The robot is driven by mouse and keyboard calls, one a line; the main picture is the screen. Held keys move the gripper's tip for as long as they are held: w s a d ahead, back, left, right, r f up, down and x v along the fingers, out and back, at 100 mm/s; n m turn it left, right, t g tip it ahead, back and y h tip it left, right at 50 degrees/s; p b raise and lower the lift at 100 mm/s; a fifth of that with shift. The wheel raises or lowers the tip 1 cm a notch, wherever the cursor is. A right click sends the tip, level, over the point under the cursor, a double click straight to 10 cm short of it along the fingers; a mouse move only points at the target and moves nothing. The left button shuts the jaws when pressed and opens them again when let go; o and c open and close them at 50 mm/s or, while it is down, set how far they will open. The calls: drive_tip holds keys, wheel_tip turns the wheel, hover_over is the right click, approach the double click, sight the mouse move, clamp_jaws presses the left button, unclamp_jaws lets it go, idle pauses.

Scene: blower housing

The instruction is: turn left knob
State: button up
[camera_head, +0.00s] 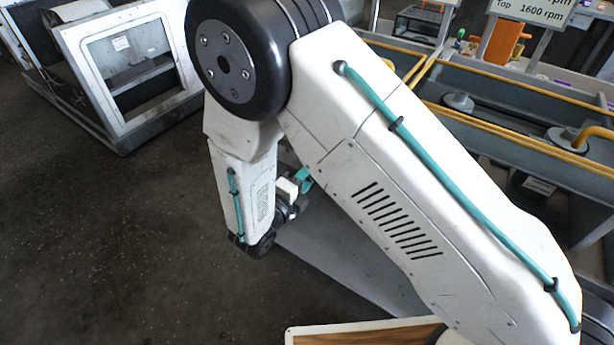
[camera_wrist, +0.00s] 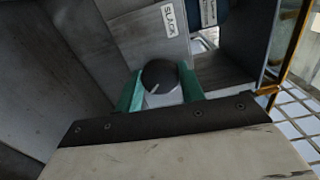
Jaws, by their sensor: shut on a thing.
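In the wrist view a round dark grey knob (camera_wrist: 158,73) with a pale pointer line sits on a grey metal panel. The line points to the lower left. My gripper (camera_wrist: 161,90) has its green fingers on either side of the knob and is shut on it. No second knob shows, so I cannot tell from the picture whether this is the left one. In the head view my gripper (camera_head: 303,180) is mostly hidden behind my arm, with only a bit of green showing. The knob is hidden there.
A white label reading "SLACK" or similar (camera_wrist: 168,18) is on the panel above the knob. In the head view grey open troughs with yellow rails (camera_head: 520,85) stand at the right. A white-framed machine (camera_head: 120,60) stands at the upper left. The dark floor (camera_head: 110,240) at the left is clear.

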drive_tip(key=o, duration=1)
drive_tip(key=shift+c, duration=0.2)
drive_tip(key=v, duration=0.7)
drive_tip(key=shift+s+a, duration=0.3)
